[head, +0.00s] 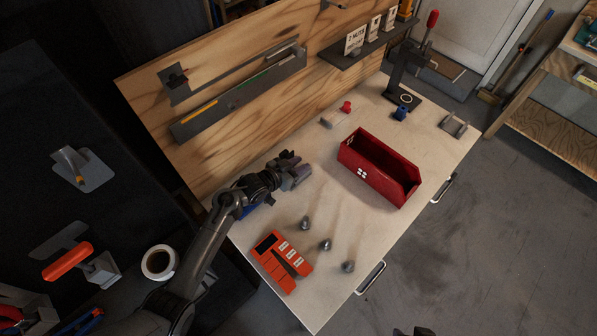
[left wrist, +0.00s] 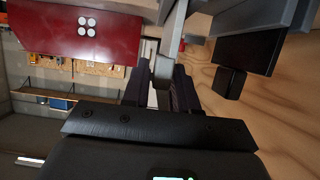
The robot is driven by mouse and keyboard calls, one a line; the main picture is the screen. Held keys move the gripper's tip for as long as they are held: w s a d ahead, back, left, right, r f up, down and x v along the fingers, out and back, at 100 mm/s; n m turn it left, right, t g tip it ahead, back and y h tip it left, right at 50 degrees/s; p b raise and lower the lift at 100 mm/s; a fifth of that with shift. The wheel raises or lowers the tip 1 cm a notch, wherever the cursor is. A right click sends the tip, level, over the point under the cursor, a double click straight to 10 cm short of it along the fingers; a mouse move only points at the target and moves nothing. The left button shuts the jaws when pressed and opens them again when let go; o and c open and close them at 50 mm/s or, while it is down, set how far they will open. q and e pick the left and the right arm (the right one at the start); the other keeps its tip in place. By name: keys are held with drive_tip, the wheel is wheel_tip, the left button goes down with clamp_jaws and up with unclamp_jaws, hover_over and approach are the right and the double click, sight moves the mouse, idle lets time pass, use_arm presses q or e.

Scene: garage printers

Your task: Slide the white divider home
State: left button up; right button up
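The red bin (head: 392,188), with a white dot mark on its side, stands on the worktable; it also shows in the left wrist view (left wrist: 60,40). I cannot clearly pick out the white divider. A small pale piece (head: 332,119) lies behind the bin beside a red knob (head: 346,106), but I cannot tell whether it is the divider. My left gripper (head: 302,174) is left of the bin, apart from it. A dark tip at the bottom edge (head: 414,331) may be my right gripper.
An orange tray (head: 272,268) and several grey knobs (head: 325,244) are at the table's front left. The wooden back panel (head: 185,140) rises behind my left gripper. Bare tabletop lies between gripper and bin.

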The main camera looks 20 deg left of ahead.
use_arm(q)
clamp_jaws()
drive_tip(key=shift+r, duration=0.1)
